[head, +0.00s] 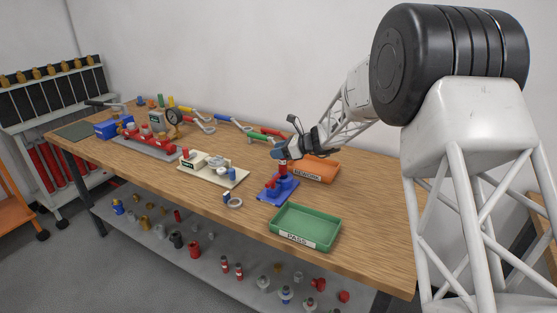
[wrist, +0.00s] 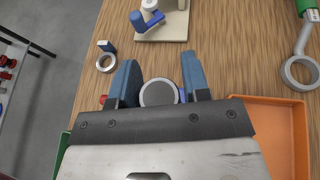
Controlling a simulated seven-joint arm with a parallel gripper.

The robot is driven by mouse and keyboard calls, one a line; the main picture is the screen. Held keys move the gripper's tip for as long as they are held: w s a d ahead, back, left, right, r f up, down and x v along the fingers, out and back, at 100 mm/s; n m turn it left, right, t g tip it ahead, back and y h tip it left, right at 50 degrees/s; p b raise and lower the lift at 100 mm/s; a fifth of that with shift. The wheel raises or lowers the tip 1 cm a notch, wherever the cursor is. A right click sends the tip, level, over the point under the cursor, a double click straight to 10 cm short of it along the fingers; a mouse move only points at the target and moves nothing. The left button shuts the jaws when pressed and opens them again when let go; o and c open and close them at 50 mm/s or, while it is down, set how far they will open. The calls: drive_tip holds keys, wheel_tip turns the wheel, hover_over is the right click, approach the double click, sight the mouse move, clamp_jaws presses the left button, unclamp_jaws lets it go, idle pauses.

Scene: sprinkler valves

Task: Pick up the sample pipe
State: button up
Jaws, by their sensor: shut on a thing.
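The sample pipe (head: 283,169) looks like a short red upright piece at the blue stand (head: 272,195) near the front of the bench. In the wrist view its round grey top (wrist: 159,93) shows between the two blue fingers. My gripper (head: 282,158) points down over the stand and is shut on the pipe, one finger on each side; it also shows in the wrist view (wrist: 159,75). The pipe's lower end is hidden, so I cannot tell whether it is clear of the stand.
A green PASS tray (head: 306,240) lies in front right, and an orange REWORK tray (head: 325,177) lies behind right. A cream fixture board (head: 232,182) and a grey ring tool (head: 234,203) are to the left. Red and green handled tools (head: 262,140) lie behind.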

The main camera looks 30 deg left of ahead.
drive_tip(key=shift+r, duration=2.4)
drive_tip(key=w+d+f, duration=0.1)
drive_tip(key=d+f, duration=0.1)
drive_tip(key=d, duration=0.5)
drive_tip(key=w+d+f, duration=0.1)
drive_tip(key=d+f, duration=0.2)
drive_tip(key=d, duration=0.4)
drive_tip(key=shift+w+d+f, duration=0.15)
drive_tip(key=shift+w, duration=0.15)
drive_tip(key=w+a+f, duration=0.1)
drive_tip(key=w+a, duration=0.7)
drive_tip(key=w, duration=0.5)
drive_tip(key=shift+w+a+f, duration=0.2)
drive_tip(key=shift+f, duration=0.05)
drive_tip(key=shift+f, duration=1.75)
